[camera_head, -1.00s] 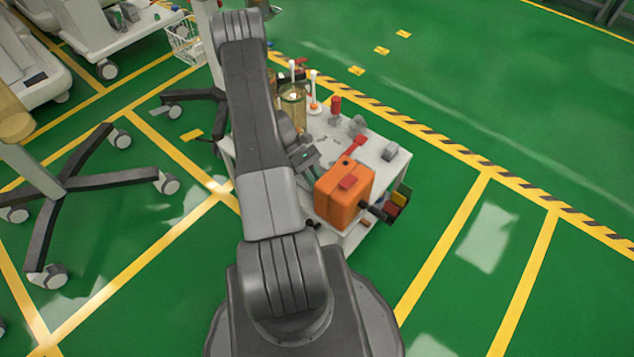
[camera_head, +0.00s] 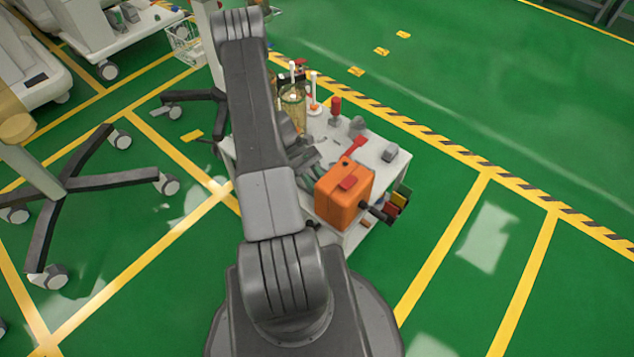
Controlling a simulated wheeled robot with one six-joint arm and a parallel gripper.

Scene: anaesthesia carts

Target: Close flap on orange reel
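The orange reel (camera_head: 338,204) is a boxy orange case standing on the near part of the cart's white top. A small red piece (camera_head: 348,182) lies on its upper face, and a dark round spot shows near its back edge. A red paddle-like piece (camera_head: 356,144) sticks up just behind it; I cannot tell which red piece is the flap, or whether the paddle joins the reel. My gripper (camera_head: 309,160) is close to the reel's back left side, partly hidden by my arm. I cannot make out its finger gap or any contact.
The white cart top (camera_head: 388,170) also holds a grey block (camera_head: 390,154), a red-topped item (camera_head: 335,107), a glass jar (camera_head: 293,105) and a white stick on a base (camera_head: 314,95). Coloured boxes (camera_head: 398,199) hang at its right side. A wheeled stand (camera_head: 80,183) is at left.

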